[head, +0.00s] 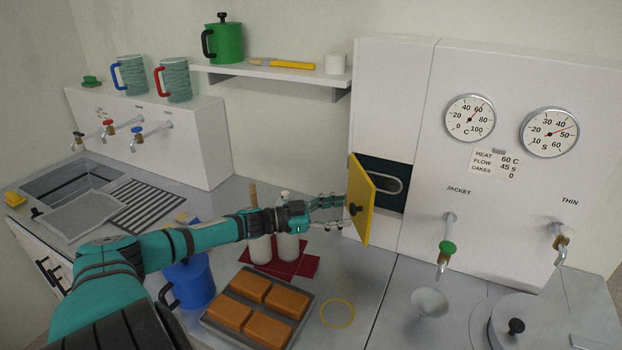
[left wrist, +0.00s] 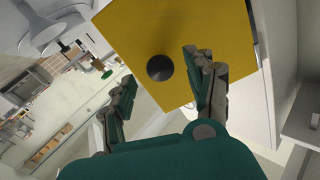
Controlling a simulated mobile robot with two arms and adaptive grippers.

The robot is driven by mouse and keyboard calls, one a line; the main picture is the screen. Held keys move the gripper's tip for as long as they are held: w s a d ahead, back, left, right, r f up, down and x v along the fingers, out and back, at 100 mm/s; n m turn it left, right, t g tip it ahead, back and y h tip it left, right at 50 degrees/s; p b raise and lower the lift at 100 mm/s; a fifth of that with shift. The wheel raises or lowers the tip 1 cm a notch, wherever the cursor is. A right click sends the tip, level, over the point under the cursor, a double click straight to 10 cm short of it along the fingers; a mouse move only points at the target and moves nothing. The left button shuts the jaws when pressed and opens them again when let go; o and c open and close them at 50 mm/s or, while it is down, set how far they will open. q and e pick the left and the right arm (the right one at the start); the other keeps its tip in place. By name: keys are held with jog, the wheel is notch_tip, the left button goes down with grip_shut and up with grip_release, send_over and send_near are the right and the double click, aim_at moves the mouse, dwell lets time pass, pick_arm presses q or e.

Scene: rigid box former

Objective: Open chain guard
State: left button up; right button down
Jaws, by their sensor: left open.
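The chain guard is a yellow door (head: 362,205) on the front of the white machine housing. It stands swung partly open in the head view, with a dark recess (head: 393,187) behind it that holds a pale oval chain loop. A dark round knob (left wrist: 160,68) sits on the yellow door (left wrist: 190,28) in the left wrist view. My left gripper (head: 335,210) is open, just left of the door. In the left wrist view its fingers (left wrist: 163,82) are spread either side of the knob, with no visible contact. My right gripper is not in view.
A tray (head: 291,341) of orange-brown blocks, a blue jug (head: 190,283) and white bottles (head: 288,247) stand on the counter below my left arm. A green-handled tap (head: 446,248) and a funnel (head: 430,301) are right of the door. A shelf (head: 270,72) is above.

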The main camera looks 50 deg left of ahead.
pick_arm(q)
jog(key=v, duration=1)
